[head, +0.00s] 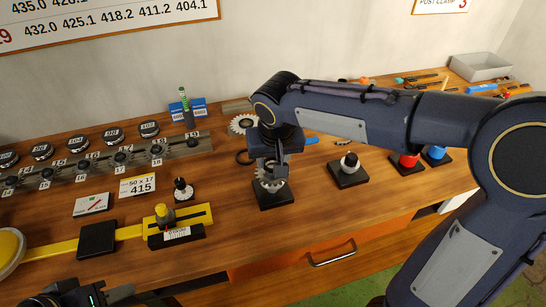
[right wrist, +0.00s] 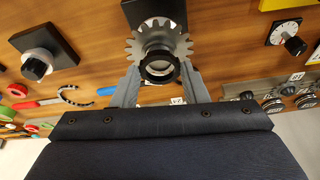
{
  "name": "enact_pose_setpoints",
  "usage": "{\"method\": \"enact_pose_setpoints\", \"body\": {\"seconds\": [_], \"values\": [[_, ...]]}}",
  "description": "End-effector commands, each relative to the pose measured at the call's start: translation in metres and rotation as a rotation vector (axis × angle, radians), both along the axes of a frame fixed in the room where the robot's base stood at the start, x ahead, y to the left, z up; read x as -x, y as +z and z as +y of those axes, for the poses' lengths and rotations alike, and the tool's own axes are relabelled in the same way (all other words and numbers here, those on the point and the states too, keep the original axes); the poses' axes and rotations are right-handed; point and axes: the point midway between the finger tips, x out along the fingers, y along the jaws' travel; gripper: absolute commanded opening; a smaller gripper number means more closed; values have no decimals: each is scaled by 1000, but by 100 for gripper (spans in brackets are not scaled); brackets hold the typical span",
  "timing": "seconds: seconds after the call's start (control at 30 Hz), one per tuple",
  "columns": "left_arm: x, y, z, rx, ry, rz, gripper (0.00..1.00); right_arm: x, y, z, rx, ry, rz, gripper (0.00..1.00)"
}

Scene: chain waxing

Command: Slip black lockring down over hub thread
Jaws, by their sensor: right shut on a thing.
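In the right wrist view the black lockring (right wrist: 160,68) is held between the fingertips of my right gripper (right wrist: 160,76), which is shut on it. A silver toothed cog (right wrist: 137,42) lies just beyond the ring, on the hub's black stand (right wrist: 155,10). A pale round part shows through the ring; I cannot tell whether the ring is around the thread or just above it. In the head view my right gripper (head: 272,165) points down over the cog (head: 272,186) and black stand (head: 275,200), hiding the ring. My left gripper (head: 75,294) is at the bottom left edge, partly cut off.
A second black stand with a white and black piece (head: 349,172) stands to the right. A yellow gauge (head: 180,222) lies left. Red (head: 408,161) and blue pieces stand further right.

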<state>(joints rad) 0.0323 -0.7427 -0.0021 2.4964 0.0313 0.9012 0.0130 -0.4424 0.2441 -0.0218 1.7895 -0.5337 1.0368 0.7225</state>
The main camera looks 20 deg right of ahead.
Motion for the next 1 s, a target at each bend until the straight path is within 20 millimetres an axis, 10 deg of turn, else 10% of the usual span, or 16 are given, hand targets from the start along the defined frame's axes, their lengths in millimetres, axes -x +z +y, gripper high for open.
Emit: {"method": "enact_pose_setpoints", "body": {"seconds": [0.73, 0.77, 1.0], "values": [[0, -9, 0, 0, 0, 0, 36, 0, -10, 0, 0, 0, 0, 19], [0, -9, 0, 0, 0, 0, 36, 0, -10, 0, 0, 0, 0, 41], [0, -9, 0, 0, 0, 0, 36, 0, -10, 0, 0, 0, 0, 66]]}}
